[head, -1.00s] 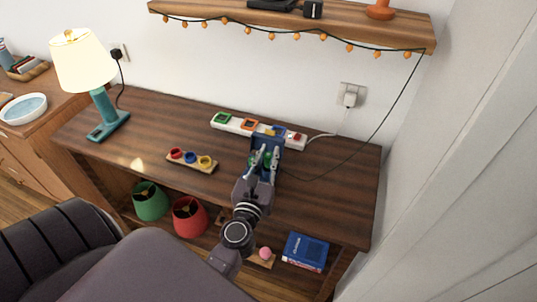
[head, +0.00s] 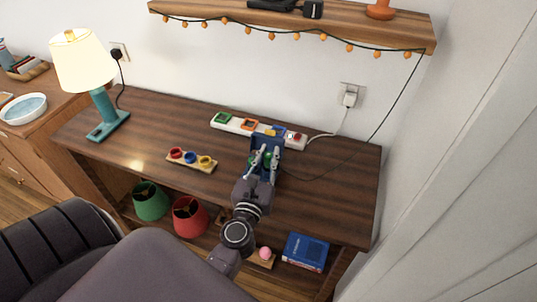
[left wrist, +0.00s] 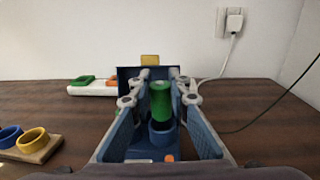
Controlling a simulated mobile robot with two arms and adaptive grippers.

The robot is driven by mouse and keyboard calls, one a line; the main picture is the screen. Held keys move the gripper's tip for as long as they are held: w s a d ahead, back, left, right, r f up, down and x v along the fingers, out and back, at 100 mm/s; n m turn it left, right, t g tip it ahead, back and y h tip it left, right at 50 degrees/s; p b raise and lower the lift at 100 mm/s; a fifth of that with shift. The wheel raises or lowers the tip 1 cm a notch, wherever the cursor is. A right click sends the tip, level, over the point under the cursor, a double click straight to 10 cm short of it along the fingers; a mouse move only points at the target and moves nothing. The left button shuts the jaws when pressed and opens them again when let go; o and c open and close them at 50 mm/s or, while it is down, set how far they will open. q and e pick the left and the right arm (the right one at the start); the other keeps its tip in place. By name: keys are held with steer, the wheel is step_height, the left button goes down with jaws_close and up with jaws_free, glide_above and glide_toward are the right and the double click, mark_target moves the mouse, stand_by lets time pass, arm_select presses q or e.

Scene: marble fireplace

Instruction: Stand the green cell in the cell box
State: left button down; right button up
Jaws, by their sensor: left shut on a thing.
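The green cell (left wrist: 161,100) is upright between the fingers of my left gripper (left wrist: 160,92) in the left wrist view; its lower part is dark. My left gripper is shut on it, and in the head view this gripper (head: 264,160) is over the desk at the blue cell box (head: 266,141). The box also shows in the left wrist view (left wrist: 128,72), with a raised back and a yellow tag on top. The cell's lower end is at a round blue cup (left wrist: 162,136) in the box. I cannot tell how deep it sits. My right gripper is out of view.
A white power strip (head: 235,124) lies behind the box. A wooden board with red, blue and yellow rings (head: 191,161) lies left. A teal lamp (head: 102,107) stands far left. A cable crosses the desk at right. The desk's right side (head: 340,190) is mostly clear.

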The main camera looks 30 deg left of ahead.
mark_target(267, 167)
arm_select(q)
steer(key=shift+f+b, duration=2)
steer(key=c, duration=1.7)
jaws_free()
steer(key=shift+r, duration=0.1)
steer(key=shift+c, duration=0.2)
steer(key=shift+s+d, duration=0.2)
steer(key=shift+s, duration=0.4)
steer(key=v, duration=1)
steer(key=shift+s+d, duration=0.25)
steer(key=shift+s, duration=0.05)
